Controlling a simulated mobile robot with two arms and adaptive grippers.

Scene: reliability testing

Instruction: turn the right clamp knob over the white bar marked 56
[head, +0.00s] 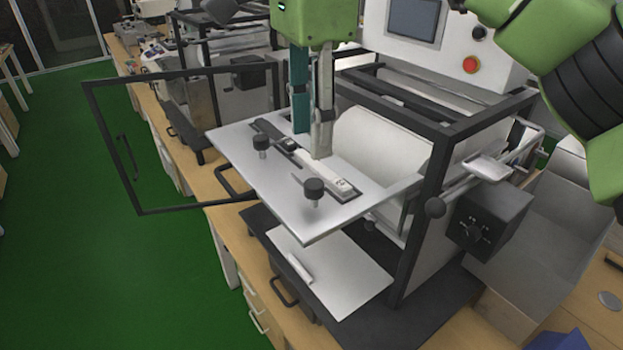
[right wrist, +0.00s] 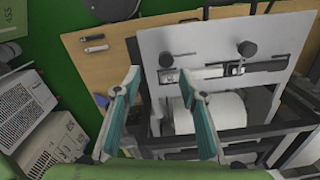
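The right clamp knob (head: 313,188) is a black round cap on a light stem, at the front right of a silver plate (head: 230,150). In the right wrist view this knob (right wrist: 166,60) is the left one. The white bar (head: 342,187) lies in a dark slot beside it; its marking is too small to read. A second black knob (head: 262,143) stands at the plate's left. My right gripper (head: 311,143), fingers down, is over the plate behind the knobs. In the right wrist view it (right wrist: 160,78) is open and empty, not touching the knob. My left gripper is out of view.
An open dark door frame (head: 140,210) stands left of the plate. A white drum (head: 380,150) and black machine frame (head: 440,170) lie behind it. A control panel with a red button (head: 470,65) is above. A white tray (head: 335,275) lies below the plate.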

